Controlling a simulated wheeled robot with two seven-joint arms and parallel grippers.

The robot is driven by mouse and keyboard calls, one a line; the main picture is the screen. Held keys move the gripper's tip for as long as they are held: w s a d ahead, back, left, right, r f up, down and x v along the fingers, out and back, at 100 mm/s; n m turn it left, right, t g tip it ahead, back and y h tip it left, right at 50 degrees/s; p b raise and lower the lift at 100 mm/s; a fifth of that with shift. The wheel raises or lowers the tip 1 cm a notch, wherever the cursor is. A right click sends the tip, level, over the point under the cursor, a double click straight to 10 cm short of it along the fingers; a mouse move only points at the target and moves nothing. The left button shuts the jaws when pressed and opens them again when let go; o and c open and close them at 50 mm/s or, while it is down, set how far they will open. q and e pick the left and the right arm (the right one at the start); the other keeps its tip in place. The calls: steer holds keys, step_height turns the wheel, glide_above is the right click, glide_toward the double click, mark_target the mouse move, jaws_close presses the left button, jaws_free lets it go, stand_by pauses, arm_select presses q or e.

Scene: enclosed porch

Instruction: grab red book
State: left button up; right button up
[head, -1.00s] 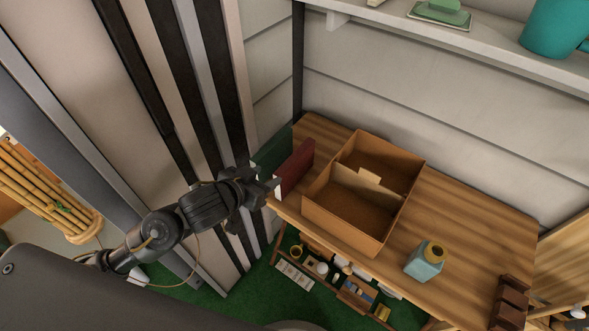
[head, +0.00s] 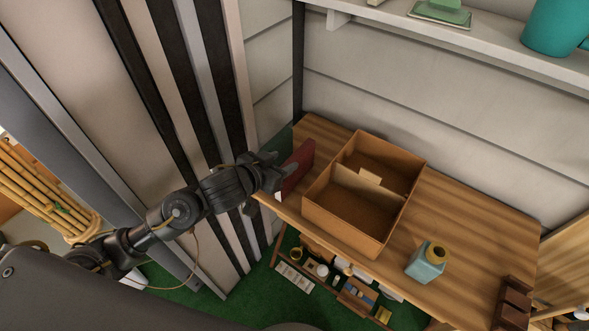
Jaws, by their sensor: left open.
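The dark red book (head: 301,167) stands upright on the wooden table, at its left end, beside the cardboard box. A dark green book (head: 279,146) stands just left of it, mostly hidden behind my gripper. My left gripper (head: 279,172) is open at the near left side of the red book, its fingers close to the book's edge. I cannot tell whether it touches the book. My right gripper is not in view.
A divided cardboard box (head: 352,211) stands right of the red book on the wooden table (head: 468,213). A shelf (head: 480,38) runs above. Dark and light wall strips stand left.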

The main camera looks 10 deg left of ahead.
mark_target(294, 158)
arm_select(q)
steer(key=x, duration=0.5)
steer(key=shift+s+d, duration=0.15)
steer(key=shift+d, duration=0.05)
jaws_close()
